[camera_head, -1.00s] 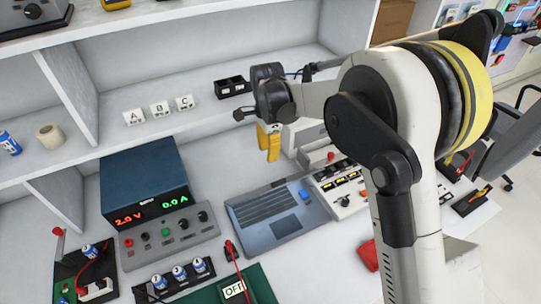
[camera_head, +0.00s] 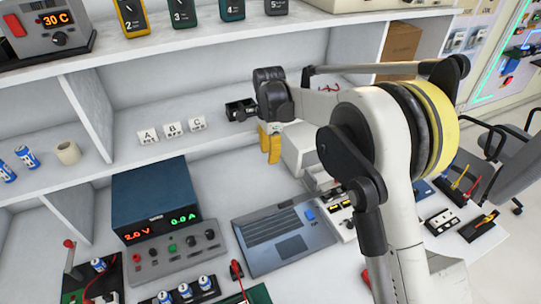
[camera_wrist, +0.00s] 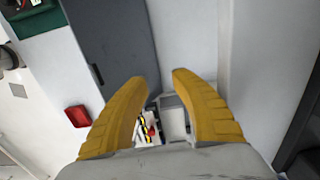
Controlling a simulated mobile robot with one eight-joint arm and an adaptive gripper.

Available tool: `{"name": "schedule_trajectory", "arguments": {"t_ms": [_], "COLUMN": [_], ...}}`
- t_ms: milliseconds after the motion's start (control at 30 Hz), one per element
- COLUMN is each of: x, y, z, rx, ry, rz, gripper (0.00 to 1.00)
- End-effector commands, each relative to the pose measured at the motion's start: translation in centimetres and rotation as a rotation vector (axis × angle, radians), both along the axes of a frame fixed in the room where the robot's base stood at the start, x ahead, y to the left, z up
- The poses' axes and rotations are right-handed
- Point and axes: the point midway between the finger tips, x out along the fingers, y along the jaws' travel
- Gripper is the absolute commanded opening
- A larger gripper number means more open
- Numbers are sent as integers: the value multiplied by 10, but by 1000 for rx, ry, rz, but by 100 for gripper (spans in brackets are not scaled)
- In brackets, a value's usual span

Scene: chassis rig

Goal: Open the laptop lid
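The grey laptop (camera_head: 283,238) lies on the bench in the head view. Its keyboard and touchpad face up, and a blue patch is at its right. I cannot make out a raised lid there; a thin dark strip runs along its back edge. My gripper (camera_head: 270,155) is above and behind the laptop, with yellow fingers pointing down, apart from it. In the wrist view the two fingers (camera_wrist: 159,77) stand apart with nothing held between them. A plain dark grey panel (camera_wrist: 115,40) lies beyond them; I cannot tell which part of the laptop it is, if any.
A blue power supply (camera_head: 152,203) and a grey button box (camera_head: 173,256) stand left of the laptop. A white box (camera_head: 299,150) stands close to the right of my fingers. The shelf with lettered blocks (camera_head: 172,128) is behind. A red object (camera_wrist: 77,118) shows in the wrist view.

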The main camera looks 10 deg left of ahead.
Motion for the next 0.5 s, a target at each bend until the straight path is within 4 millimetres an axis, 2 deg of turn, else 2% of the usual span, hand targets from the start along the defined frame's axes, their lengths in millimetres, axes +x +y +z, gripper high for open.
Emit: {"name": "schedule_trajectory", "arguments": {"t_ms": [367,500], "x": [0,0], "y": [0,0], "z": [0,7], "rx": [0,0], "ry": [0,0], "rz": [0,0], "gripper": [31,31]}}
